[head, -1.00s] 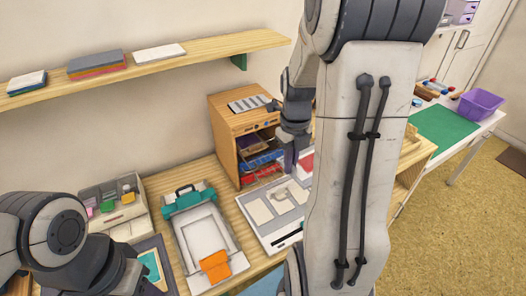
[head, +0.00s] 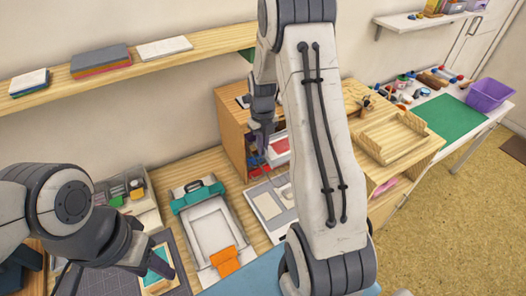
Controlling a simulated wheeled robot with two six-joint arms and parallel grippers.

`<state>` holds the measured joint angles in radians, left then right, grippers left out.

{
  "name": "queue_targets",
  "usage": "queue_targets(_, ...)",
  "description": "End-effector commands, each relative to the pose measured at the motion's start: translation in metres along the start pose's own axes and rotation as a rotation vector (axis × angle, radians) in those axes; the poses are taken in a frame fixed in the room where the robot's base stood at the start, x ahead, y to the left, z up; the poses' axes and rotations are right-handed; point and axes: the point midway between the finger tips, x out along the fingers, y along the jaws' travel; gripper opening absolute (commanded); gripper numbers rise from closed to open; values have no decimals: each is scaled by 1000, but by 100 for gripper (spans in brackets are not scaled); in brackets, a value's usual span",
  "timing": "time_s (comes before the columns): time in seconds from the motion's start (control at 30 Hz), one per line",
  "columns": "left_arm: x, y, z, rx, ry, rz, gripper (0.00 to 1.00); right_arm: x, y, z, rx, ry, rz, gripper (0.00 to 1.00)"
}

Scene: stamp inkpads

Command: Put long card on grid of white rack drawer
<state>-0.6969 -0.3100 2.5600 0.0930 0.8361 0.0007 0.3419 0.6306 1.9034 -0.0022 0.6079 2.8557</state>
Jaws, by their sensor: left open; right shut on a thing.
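My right gripper (head: 262,138) hangs in front of the small wooden cabinet (head: 231,125). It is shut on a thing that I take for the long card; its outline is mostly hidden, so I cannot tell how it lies. A white and red flat area (head: 280,146) shows right beside the fingers, partly behind my arm. A white compartmented tray (head: 251,200) lies on the table below, partly covered by my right arm. I cannot tell whether it is the white rack drawer. My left gripper (head: 160,266) is open and low over a wooden-framed teal pad (head: 157,254).
A white clipboard-like tray with a teal clip (head: 197,190) and an orange piece (head: 225,260) stands between my arms. A sorter box (head: 146,212) is at the left. A wall shelf (head: 200,52) runs above. A wooden tray (head: 397,152) is on the right cabinet.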

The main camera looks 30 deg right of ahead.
Motion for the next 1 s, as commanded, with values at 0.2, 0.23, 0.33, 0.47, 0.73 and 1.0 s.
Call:
queue_targets(0.2,-13,1,-1,2,0,0,50,20,0,1,2,5,2,0)
queue_targets(0.23,-15,1,-1,2,0,0,50,24,0,1,3,4,1,0)
queue_targets(0.33,-19,1,-1,3,0,0,50,36,-1,2,3,2,1,0)
queue_targets(0.47,-19,1,-1,4,0,0,50,42,-2,2,3,-1,0,0)
queue_targets(0.73,-15,1,-1,3,0,0,50,45,-2,2,3,-1,0,0)
queue_targets(1.0,-16,1,-1,3,0,0,50,45,-2,2,3,-1,0,37)
